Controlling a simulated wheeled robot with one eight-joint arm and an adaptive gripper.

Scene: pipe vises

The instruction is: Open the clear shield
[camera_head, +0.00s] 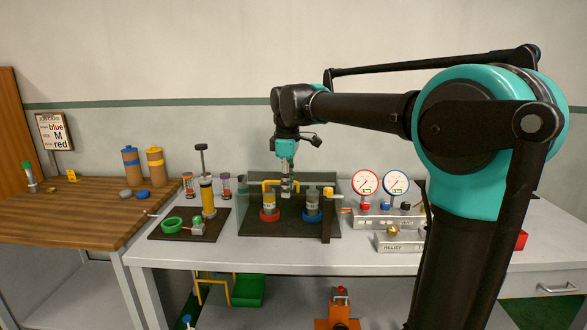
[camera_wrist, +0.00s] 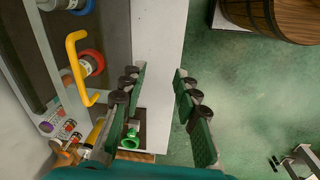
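The clear shield (camera_head: 248,208) is a see-through cover around a dark base on the grey bench. A yellow handle (camera_head: 268,183) shows at it, and the handle is large at the left in the wrist view (camera_wrist: 75,65). Behind the clear panel are a cylinder with a red ring (camera_head: 269,208) and one with a blue ring (camera_head: 312,208). My gripper (camera_head: 287,192) points down near the handle; in the wrist view its fingers (camera_wrist: 158,75) are wide apart with nothing between them. The handle lies left of both fingers, apart from them. The panel's exact edges are hard to see.
A pump stand (camera_head: 207,190) with a green ring (camera_head: 173,224) is left of the shield. Red and blue gauges (camera_head: 380,183) stand to the right. An upright dark post with a yellow top (camera_head: 327,215) is at the shield's front right. A wooden barrel (camera_wrist: 270,15) stands on the floor.

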